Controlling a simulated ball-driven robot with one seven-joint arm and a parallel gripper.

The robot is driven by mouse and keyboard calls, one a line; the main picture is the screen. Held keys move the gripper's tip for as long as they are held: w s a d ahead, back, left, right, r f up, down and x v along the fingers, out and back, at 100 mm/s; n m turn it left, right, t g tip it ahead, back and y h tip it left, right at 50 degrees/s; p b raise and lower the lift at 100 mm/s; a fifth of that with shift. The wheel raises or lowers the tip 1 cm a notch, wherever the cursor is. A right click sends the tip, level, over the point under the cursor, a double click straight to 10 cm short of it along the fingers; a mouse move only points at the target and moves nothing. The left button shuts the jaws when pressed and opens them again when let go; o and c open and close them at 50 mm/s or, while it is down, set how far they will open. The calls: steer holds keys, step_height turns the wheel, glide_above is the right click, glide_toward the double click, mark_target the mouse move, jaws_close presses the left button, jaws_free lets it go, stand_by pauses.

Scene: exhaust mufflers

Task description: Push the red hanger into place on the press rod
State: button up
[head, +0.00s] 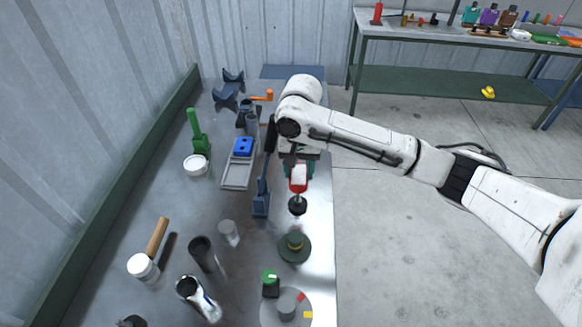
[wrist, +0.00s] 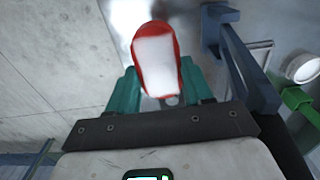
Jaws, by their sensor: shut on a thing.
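The red hanger (head: 299,186), with a pale glare on its face, is between the teal fingers of my gripper (head: 298,170). In the wrist view the red hanger (wrist: 155,60) sits between the fingertips of my gripper (wrist: 158,84), which is shut on it. A blue press-like frame (head: 262,198) stands just left of the hanger, and its blue arm (wrist: 247,65) also shows at the right of the wrist view. I cannot clearly make out the press rod or whether the hanger touches it. A dark round-based piece (head: 297,205) is just below the hanger in the head view.
A grey tray with a blue block (head: 243,147) and a green tool (head: 199,138) lie left. A mallet (head: 144,264), cylinders (head: 203,252), a dark green disc (head: 294,247) and a grey dial (head: 286,306) are nearer. The bench's right edge is close to my gripper.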

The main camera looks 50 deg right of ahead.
mark_target(299, 172)
steer(key=shift+f, duration=0.1)
stand_by(0.4)
step_height(299, 172, down, 4)
steer(key=b, duration=0.4)
steer(key=shift+b, duration=0.35)
steer(key=shift+f+b, duration=0.35)
steer(key=shift+f, duration=0.75)
steer(key=shift+f, duration=0.7)
steer(key=shift+f, duration=0.25)
steer(key=o, duration=1)
steer(key=shift+o, duration=0.2)
